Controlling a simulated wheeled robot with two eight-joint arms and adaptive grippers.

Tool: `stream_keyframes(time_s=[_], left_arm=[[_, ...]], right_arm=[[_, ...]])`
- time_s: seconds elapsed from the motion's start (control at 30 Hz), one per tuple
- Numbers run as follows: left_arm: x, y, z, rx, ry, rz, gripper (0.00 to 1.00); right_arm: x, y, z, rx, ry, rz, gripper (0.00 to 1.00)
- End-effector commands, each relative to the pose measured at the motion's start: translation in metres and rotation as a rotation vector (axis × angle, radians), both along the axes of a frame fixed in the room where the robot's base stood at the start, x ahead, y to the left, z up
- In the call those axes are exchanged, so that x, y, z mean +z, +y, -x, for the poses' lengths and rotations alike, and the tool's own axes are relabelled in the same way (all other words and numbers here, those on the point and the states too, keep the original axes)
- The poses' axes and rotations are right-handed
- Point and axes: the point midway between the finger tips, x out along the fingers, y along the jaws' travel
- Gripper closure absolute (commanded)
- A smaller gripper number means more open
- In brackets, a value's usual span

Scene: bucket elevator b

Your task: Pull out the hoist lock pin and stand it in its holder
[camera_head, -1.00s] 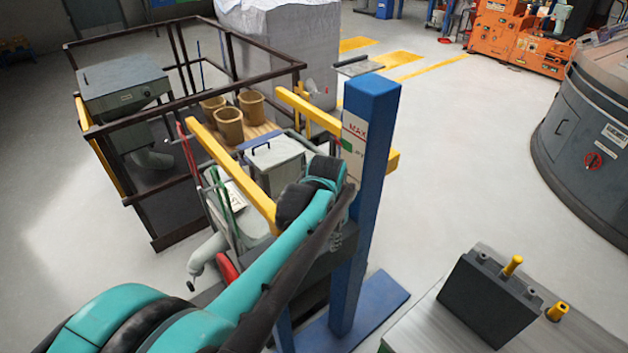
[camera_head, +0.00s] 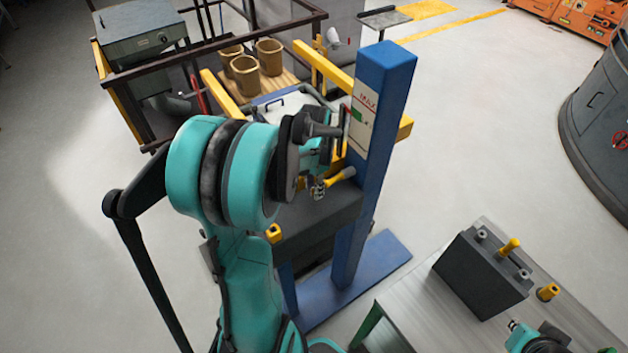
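A short yellow piece with a pale end (camera_head: 340,178), which looks like the hoist lock pin, sits against the front of the blue hoist post (camera_head: 378,130). My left gripper (camera_head: 322,150) is just left of the post, above and beside this piece; its fingers are partly hidden by my own wrist and I see no clear hold. A dark block (camera_head: 478,285) stands on the grey table, with a yellow-topped peg (camera_head: 510,246) in it. I cannot tell whether this is the holder. My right gripper (camera_head: 516,329) shows only partly at the lower right, below the block.
The grey table (camera_head: 405,310) is at the lower right; a yellow socket-like piece (camera_head: 548,291) stands beside the block. Behind are a railed cage (camera_head: 215,45) with brown buckets (camera_head: 245,76).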

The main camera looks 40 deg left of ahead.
Motion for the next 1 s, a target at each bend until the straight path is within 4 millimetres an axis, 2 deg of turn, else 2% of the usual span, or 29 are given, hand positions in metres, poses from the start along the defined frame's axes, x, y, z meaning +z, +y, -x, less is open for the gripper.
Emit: stream_keyframes(time_s=[0.27,0.4,1.0], left_arm=[[-0.0021,-0.0001,0.0000,0.000,0.000,0.000,0.73],[-0.0020,-0.0001,0.0000,0.000,0.000,0.000,1.00],[-0.0017,0.0011,0.0042,0.001,0.000,0.000,1.00]], right_arm=[[0.0001,0.0000,-0.0001,0.000,0.000,0.000,1.00],[0.0001,0.0000,-0.0001,0.000,0.000,0.000,1.00],[-0.0003,0.0000,-0.0001,0.000,0.000,0.000,1.00]])
